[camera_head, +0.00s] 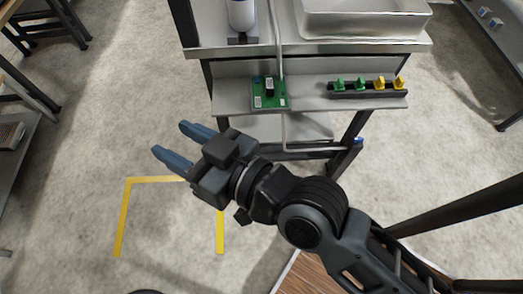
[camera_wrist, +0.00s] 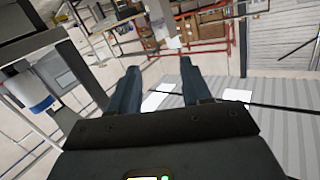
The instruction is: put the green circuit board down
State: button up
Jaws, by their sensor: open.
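The green circuit board (camera_head: 269,93) lies on the lower grey shelf (camera_head: 306,105) of the workstation, toward its left side in the head view. Dark and white parts show on its top. My gripper (camera_head: 172,143) is open and empty, in front and to the left of the shelf, well apart from the board. In the wrist view my gripper (camera_wrist: 158,88) shows both blue fingers spread with nothing between them. The board is not in the wrist view.
A black rack (camera_head: 368,94) with green and yellow pieces sits right of the board. Above are a white-and-blue bottle (camera_head: 242,16) and a pale tray (camera_head: 365,18). Yellow tape (camera_head: 124,215) marks the open floor at left. Another bench (camera_head: 22,135) stands at the left edge.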

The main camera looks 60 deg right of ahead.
jog(key=s+d+f+g, duration=0.1)
jog(key=s+d, duration=0.3)
jog(key=s, duration=0.7)
jog(key=s+d+f+n+h, duration=0.1)
jog(key=s+d, duration=0.4)
jog(key=s, duration=0.6)
jog(key=shift+s+g, duration=0.25)
jog(key=shift+g, duration=0.15)
